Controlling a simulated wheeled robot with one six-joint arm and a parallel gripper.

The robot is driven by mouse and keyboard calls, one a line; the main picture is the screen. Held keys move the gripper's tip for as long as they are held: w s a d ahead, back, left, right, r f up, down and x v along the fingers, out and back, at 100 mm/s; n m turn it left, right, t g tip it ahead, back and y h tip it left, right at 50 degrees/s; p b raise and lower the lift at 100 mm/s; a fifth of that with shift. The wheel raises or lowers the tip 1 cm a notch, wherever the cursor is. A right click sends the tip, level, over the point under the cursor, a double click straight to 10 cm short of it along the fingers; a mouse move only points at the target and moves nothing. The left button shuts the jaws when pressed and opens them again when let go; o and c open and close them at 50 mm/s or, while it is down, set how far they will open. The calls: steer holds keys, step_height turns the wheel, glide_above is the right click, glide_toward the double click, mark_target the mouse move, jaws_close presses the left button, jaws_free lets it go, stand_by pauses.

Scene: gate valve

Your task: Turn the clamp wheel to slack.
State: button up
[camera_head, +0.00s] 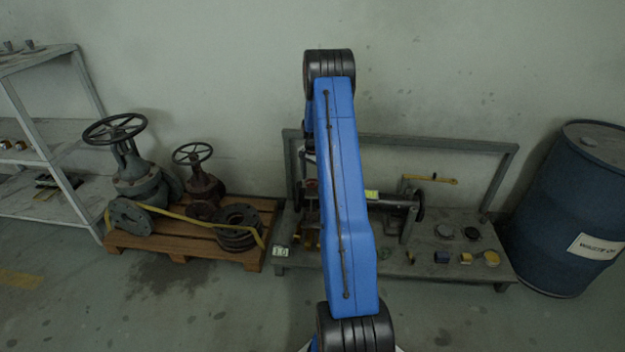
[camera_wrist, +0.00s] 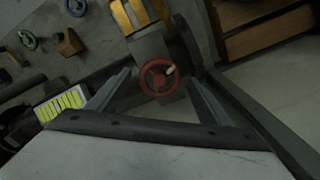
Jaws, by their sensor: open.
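The clamp wheel (camera_wrist: 159,78) is a small red handwheel with spokes and a pale knob at its upper right. It shows face-on in the wrist view, in front of a grey block. My gripper (camera_wrist: 156,74) is open, with one finger to each side of the wheel in the picture. I see no contact, and the gap in depth is hard to judge. In the head view my blue arm hides the gripper, and the wheel cannot be made out clearly there.
The grey bench (camera_head: 461,267) has an upright frame, a yellow-handled tool (camera_head: 430,179) and several small parts. A wooden pallet (camera_head: 187,238) with large valves stands left, a blue drum (camera_head: 563,220) right. Yellow bars (camera_wrist: 141,13) lie just beyond the wheel in the wrist view.

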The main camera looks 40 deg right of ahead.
steer(key=shift+f, duration=0.1)
steer(key=c, duration=1)
steer(key=shift+c, duration=0.2)
steer(key=shift+n, duration=0.3)
steer(key=n, duration=0.4)
steer(key=shift+n, duration=2.3)
steer(key=o, duration=1)
